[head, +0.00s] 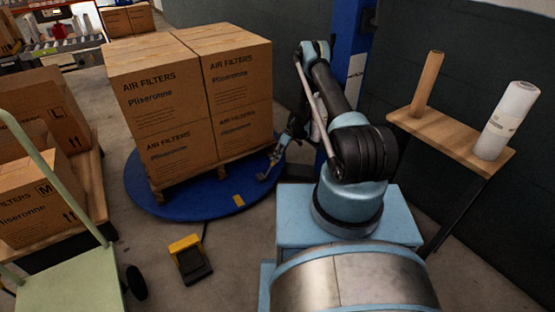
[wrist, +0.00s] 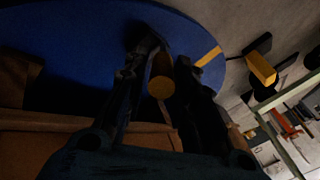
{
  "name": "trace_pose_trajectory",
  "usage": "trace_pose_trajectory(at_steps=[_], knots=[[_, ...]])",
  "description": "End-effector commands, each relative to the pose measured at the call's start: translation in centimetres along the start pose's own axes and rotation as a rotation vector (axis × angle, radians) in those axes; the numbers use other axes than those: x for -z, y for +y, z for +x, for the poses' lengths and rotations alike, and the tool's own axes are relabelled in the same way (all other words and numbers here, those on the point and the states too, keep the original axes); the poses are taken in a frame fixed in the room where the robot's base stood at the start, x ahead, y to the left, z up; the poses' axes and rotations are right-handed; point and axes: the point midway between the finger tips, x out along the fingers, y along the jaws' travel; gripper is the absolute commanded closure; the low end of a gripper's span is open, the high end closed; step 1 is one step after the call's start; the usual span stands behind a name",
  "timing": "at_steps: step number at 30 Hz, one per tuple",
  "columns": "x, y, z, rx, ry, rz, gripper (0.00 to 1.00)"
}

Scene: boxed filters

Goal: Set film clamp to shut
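The film clamp shows in the wrist view as a dark lever with a round tan knob (wrist: 160,87) on its end, over the blue turntable (wrist: 85,40). My gripper (wrist: 160,72) has its two dark fingers apart, one on each side of the knob; dark gaps show beside the knob, and I see no firm contact. In the head view my gripper (head: 268,172) is low at the right edge of the turntable (head: 210,207), beside the stacked cartons. The clamp's base and its jaw are too dark and small to make out, so its setting cannot be read.
Stacked air filter cartons (head: 238,80) stand on a pallet on the turntable, close to my gripper. A yellow foot pedal (head: 188,255) is on the floor in front. A shelf (head: 450,135) with a film roll (head: 507,120) is at right, a green cart (head: 75,280) at left.

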Motion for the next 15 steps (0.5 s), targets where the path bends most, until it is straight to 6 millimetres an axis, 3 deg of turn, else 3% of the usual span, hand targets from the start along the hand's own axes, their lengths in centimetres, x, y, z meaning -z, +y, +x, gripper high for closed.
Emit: trace_pose_trajectory(at_steps=[15], knots=[[0.73, -0.64, -0.19, 0.007, -0.006, -0.01, 0.59]])
